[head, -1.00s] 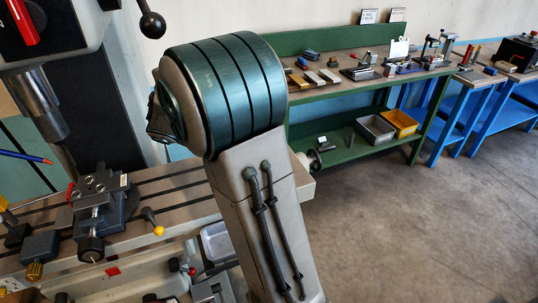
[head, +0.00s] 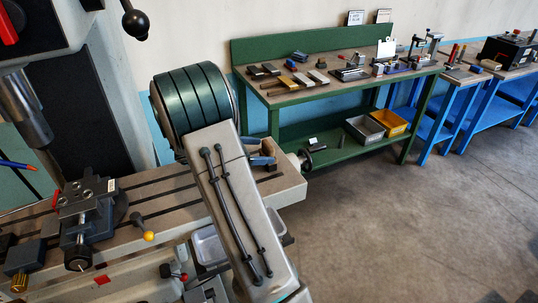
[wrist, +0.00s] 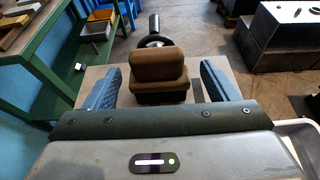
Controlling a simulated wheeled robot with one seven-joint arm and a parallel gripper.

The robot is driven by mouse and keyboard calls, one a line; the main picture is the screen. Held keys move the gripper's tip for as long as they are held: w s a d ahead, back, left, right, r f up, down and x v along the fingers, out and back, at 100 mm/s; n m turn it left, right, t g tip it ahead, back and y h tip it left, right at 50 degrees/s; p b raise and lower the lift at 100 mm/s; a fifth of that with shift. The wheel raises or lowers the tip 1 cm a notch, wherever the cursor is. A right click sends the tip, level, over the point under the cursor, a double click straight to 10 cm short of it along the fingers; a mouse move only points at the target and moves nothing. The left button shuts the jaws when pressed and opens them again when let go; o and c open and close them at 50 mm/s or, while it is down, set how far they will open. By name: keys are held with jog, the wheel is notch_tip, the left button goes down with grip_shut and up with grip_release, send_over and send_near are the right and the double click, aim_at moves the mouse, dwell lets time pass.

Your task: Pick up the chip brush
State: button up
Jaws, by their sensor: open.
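My gripper (wrist: 160,72) is open, with blue-padded fingers apart on the left and right in the wrist view. A brown block-like thing with a dark base (wrist: 158,66) shows between the fingers, with gaps on both sides. I cannot tell for certain that it is the chip brush. It stands near the end of the machine table (head: 288,185). In the head view my gripper (head: 262,157) shows as blue fingers just past my arm, over the table's right end.
A vise (head: 88,210) sits on the slotted table at left. A handwheel (head: 300,160) juts from the table's end. A green bench (head: 320,48) with tools, and grey (head: 364,130) and yellow bins (head: 388,122) below, stands behind. The floor at right is clear.

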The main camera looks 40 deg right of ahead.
aim_at(273, 149)
jog(key=p+x, duration=0.1)
jog(key=x, duration=0.4)
jog(key=shift+d, duration=0.2)
jog(key=shift+r, duration=0.1)
jog(key=c, duration=1.1)
